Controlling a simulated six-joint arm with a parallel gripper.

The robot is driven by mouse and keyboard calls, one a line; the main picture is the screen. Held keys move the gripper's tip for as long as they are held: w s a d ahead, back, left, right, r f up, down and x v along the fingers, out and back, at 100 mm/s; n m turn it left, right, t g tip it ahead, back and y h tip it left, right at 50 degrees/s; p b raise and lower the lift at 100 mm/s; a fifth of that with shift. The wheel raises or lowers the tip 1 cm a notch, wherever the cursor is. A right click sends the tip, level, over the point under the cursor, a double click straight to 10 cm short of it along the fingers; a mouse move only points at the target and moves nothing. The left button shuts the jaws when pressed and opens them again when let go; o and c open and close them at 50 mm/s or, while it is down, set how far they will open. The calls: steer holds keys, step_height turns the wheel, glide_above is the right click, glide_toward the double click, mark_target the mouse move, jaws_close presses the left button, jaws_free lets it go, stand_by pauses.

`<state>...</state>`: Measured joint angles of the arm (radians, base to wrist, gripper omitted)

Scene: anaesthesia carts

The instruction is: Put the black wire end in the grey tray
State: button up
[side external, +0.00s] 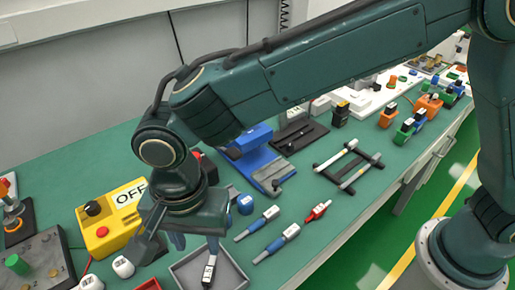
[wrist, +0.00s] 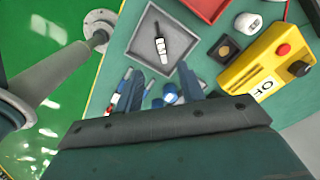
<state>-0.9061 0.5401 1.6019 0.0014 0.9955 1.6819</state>
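The grey tray (side external: 238,268) sits at the front edge of the bench, below my gripper. It also shows in the wrist view (wrist: 183,28). The black wire end (side external: 208,272), with a white label, is inside the tray, clear of its walls; it also shows in the wrist view (wrist: 161,46). My gripper (side external: 196,243) is above the tray area and points down. In the wrist view its two fingers (wrist: 160,84) stand apart with nothing between them, and the wire end lies beyond the fingertips.
A yellow box marked OFF (side external: 112,216) with buttons stands left of my gripper. A red tray (wrist: 208,8) adjoins the grey tray. Blue-handled connectors (side external: 276,244) and a red one (side external: 318,211) lie to the right. A blue fixture (side external: 256,160) stands behind.

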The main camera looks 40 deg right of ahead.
steer(key=d+r+n+t, duration=0.1)
steer(key=d+r, duration=0.3)
steer(key=d, duration=0.4)
steer(key=d+r+n+y, duration=0.1)
steer(key=d+r+n, duration=0.1)
steer(key=d+r, duration=0.4)
steer(key=d+r+n+t, duration=0.1)
steer(key=d+r, duration=0.2)
steer(key=d, duration=0.6)
steer(key=s+d+n+t+h, duration=0.1)
steer(key=s+d+n+t, duration=0.2)
steer(key=s+d, duration=0.9)
steer(key=shift+s+d+n+t, duration=0.35)
steer(key=shift+d+n, duration=0.65)
steer(key=shift+d, duration=0.9)
